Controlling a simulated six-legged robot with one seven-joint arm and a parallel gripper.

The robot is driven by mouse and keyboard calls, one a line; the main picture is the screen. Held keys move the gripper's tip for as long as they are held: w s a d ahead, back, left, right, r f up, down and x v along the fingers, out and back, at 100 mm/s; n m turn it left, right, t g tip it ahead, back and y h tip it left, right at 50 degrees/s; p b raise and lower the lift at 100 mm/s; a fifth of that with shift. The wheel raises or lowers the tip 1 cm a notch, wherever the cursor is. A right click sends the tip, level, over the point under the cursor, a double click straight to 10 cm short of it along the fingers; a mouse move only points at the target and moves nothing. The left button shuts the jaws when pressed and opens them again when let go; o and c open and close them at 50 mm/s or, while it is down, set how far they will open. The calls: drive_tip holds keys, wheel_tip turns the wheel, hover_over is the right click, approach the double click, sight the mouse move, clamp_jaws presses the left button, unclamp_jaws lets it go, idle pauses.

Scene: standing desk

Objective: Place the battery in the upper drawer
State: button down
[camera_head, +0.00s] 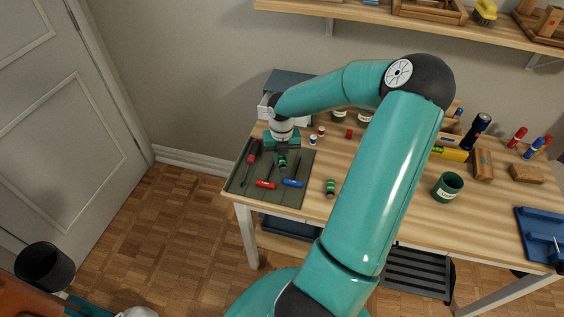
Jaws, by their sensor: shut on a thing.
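My gripper (283,152) points down over the dark tool mat at the left of the desk. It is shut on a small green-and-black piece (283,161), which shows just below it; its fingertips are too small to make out. I cannot tell for sure whether this piece is the battery. A similar green-and-black cylinder (331,187) stands on the wood right of the mat. The grey drawer unit (290,79) is at the back left, behind my wrist. A pale drawer part (264,107) shows at its left front; my arm hides much of the rest, so how far it is open is unclear.
The mat (240,182) holds red-handled and blue-handled tools. Small bottles (313,140) stand behind it. A green cup (447,186), a wooden block (483,165) and a blue tray (537,238) are to the right. A shelf (350,14) hangs above. Bare wood lies in the desk's middle.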

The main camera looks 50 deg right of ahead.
sight(282, 157)
drive_tip(key=f, duration=0.2)
drive_tip(key=shift+w+d+f, duration=0.25)
drive_tip(key=shift+d+f, duration=0.05)
drive_tip(key=shift+f, duration=0.4)
drive_tip(key=shift+f, duration=0.25)
drive_tip(key=c, duration=1.2)
unclamp_jaws()
drive_tip(key=shift+c, duration=0.2)
wheel_tip(282, 157, up, 14)
drive_tip(key=shift+a, duration=0.25)
